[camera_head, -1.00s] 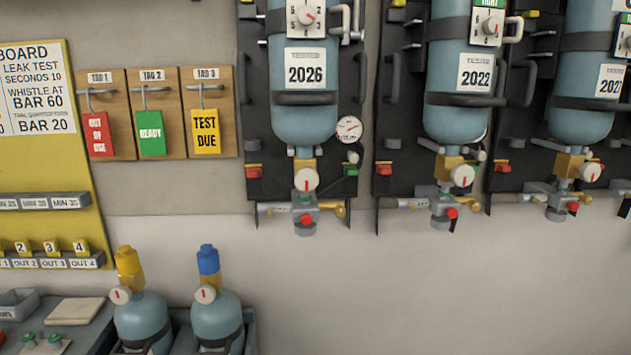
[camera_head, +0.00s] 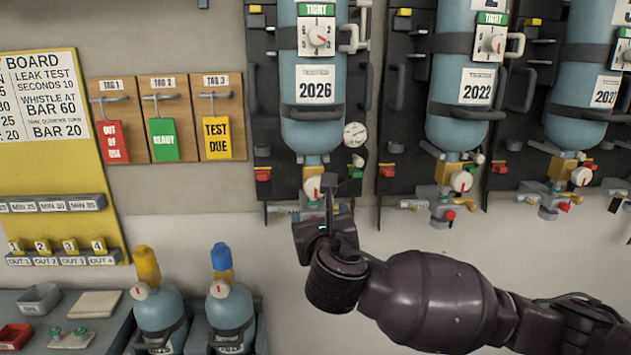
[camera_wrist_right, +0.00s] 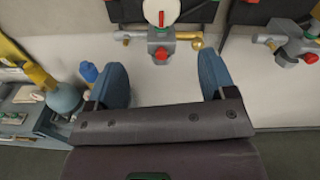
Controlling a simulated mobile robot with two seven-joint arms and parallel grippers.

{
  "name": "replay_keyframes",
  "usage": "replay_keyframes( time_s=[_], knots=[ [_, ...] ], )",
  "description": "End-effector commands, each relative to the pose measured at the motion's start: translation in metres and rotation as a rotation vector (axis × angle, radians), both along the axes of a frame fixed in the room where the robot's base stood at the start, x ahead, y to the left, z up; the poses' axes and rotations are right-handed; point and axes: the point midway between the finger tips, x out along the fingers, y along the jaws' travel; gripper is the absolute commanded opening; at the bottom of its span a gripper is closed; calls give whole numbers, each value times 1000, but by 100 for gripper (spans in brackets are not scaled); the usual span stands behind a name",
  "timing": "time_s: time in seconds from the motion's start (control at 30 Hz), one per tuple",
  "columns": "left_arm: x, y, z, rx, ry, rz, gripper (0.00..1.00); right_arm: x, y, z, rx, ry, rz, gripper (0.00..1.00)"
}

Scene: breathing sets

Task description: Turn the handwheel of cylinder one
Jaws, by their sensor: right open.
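Cylinder one appears to be the leftmost hanging cylinder (camera_head: 316,120), blue-grey, with a 2026 label, on a dark back plate. Its round white handwheel (camera_head: 313,187) with a red mark sits under the brass neck, and shows at the top of the right wrist view (camera_wrist_right: 160,12). Below the wheel are a grey valve block and a red knob (camera_wrist_right: 162,54). My right gripper (camera_head: 322,205) is just below the handwheel in the head view and hides the valve block there. In the right wrist view its blue fingers are wide apart and empty, short of the valve. My left gripper is out of view.
Two more hanging cylinders (camera_head: 459,110) stand to the right with similar valves. Two small cylinders (camera_head: 232,312) with yellow and blue tops stand at the lower left. Tag hooks (camera_head: 162,97) and a yellow board (camera_head: 60,160) are on the left wall.

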Motion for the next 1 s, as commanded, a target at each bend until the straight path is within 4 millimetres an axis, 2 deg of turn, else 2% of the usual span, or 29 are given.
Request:
replay_keyframes(
  time_s=[0.1, 0.27, 0.7, 1.0],
  knots=[
    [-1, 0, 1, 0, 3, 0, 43, 2, 0, 14, -67, -27, -12, 77],
    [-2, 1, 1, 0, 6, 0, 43, 11, 0, 16, -87, -33, -19, 77],
    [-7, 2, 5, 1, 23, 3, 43, 78, 0, 16, -83, -31, -17, 77],
    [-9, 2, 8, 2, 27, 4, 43, 105, 0, 16, -81, -32, -16, 77]
  ],
)
